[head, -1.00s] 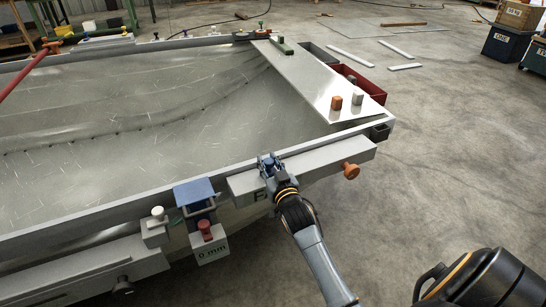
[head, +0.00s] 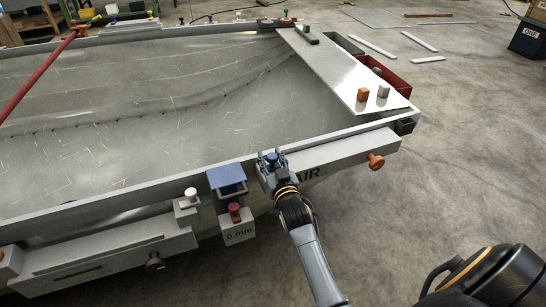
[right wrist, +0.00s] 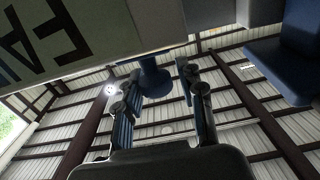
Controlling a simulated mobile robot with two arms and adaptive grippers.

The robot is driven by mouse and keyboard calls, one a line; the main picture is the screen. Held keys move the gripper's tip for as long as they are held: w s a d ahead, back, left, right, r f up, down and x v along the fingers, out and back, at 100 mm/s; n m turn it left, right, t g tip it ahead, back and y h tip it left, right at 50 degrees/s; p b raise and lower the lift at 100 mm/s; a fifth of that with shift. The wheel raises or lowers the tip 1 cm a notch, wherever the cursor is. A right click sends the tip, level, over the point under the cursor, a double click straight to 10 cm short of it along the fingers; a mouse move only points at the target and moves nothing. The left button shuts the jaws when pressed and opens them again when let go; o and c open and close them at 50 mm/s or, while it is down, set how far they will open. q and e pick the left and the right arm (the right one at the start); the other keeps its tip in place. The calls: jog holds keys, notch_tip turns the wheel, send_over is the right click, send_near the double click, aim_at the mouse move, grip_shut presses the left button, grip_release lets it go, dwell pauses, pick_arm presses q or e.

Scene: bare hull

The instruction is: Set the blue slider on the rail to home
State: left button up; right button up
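A blue knob (right wrist: 155,80) shows between my fingers in the right wrist view, beside the pale panel (right wrist: 85,35) with dark letters; it seems to be the slider. My right gripper (head: 270,158) is at the left end of the long grey rail (head: 335,152) on the hull's near side. The fingers (right wrist: 160,90) stand apart; the knob is close to the left finger, with a gap to the right one. Just left of the gripper hangs a blue bracket (head: 227,178) above a red knob (head: 234,209) and a "0 mm" plate. My left gripper is not in view.
An orange knob (head: 376,160) sticks out at the rail's right end. A white knob (head: 191,194) and a grey drawer-like box (head: 105,257) are farther left. A red bar (head: 38,78) crosses the hull's left side.

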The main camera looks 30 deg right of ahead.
jog(key=shift+o, duration=0.8)
jog(key=shift+a, duration=0.15)
jog(key=shift+s, duration=0.15)
jog(key=v, duration=1.1)
jog(key=shift+s+a, duration=0.2)
jog(key=shift+s, duration=0.1)
